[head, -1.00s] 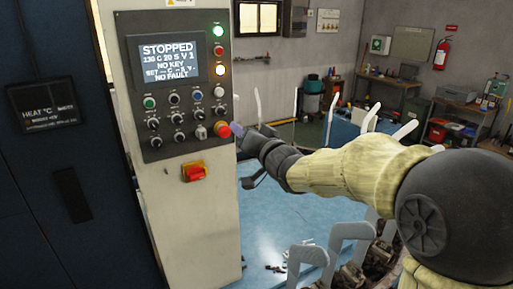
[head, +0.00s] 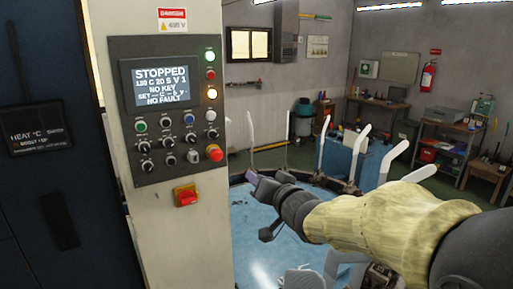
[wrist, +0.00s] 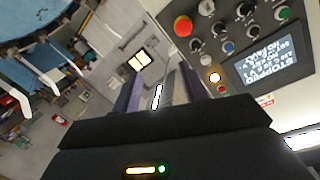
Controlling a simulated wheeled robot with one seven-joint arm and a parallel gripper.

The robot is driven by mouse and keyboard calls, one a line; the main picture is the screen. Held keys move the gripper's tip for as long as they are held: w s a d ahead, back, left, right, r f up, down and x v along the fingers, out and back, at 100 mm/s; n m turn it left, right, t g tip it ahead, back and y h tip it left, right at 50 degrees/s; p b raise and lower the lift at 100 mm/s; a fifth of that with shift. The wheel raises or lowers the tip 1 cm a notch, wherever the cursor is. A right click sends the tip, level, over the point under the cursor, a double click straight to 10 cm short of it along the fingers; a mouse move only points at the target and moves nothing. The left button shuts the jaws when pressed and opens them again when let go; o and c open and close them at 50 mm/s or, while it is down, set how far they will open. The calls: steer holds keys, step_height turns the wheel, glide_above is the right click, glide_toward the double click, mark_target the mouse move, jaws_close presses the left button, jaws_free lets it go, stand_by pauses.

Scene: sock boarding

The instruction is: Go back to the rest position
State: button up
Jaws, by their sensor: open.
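My gripper (head: 252,178) is in the head view, just right of the machine's column, at the end of my outstretched arm. It is apart from the control panel (head: 170,108). In the wrist view the two fingers of my gripper (wrist: 155,92) stand apart with nothing between them. The panel's screen (head: 160,84) reads STOPPED, NO KEY and NO FAULT. The red mushroom button (head: 214,153) is at the panel's lower right; it also shows in the wrist view (wrist: 183,26). The red and yellow switch (head: 186,196) is below the panel.
A dark cabinet with a HEAT display (head: 38,128) stands at the left. White sock boards (head: 359,139) stand upright around the blue surface (head: 262,235), close to my arm. Workbenches (head: 440,135) and a fire extinguisher (head: 428,75) are at the back right.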

steer(key=s+d+f+g+h, duration=0.3)
steer(key=s+d+f, duration=0.15)
steer(key=f, duration=0.35)
steer(key=s+d+f+g+h, duration=0.3)
steer(key=d+f, duration=0.3)
steer(key=f, duration=0.2)
steer(key=s+d+f+g, duration=0.2)
steer(key=s+f+g, duration=0.1)
steer(key=s, duration=0.4)
steer(key=s+d+f+g+h, duration=0.1)
steer(key=s+d+f+g, duration=0.1)
steer(key=s+f, duration=0.4)
steer(key=shift+s+f+g, duration=0.2)
steer(key=shift+s+g, duration=0.3)
steer(key=shift+g, duration=0.2)
steer(key=shift+d, duration=0.15)
